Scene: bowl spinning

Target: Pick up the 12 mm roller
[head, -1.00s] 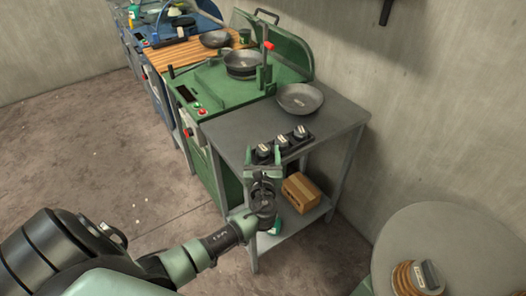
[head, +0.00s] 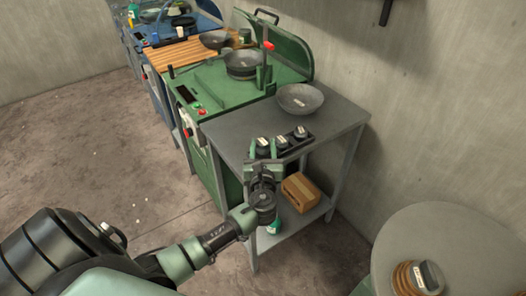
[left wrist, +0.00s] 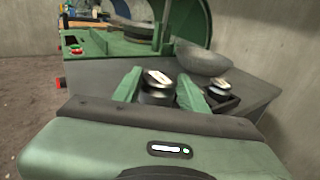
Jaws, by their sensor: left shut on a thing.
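Three dark rollers with pale labelled tops are at the front of the grey table (head: 235,127). The labels are too small to read, so I cannot tell the 12 mm one by its mark. My left gripper (head: 262,149) is shut on the leftmost roller (head: 262,143), with one green finger on each side. This roller (left wrist: 157,88) also shows between the fingers in the left wrist view. The middle roller (head: 282,143) and right roller (head: 300,132) sit in a black rack (head: 291,149). My right gripper is out of view.
A grey bowl (head: 300,98) stands behind the rollers. A green machine (head: 215,90) with a pan-like bowl (head: 243,64) adjoins the table. A cardboard box (head: 300,192) and a green bottle (head: 274,227) are on the lower shelf. A round table (head: 440,225) is at right.

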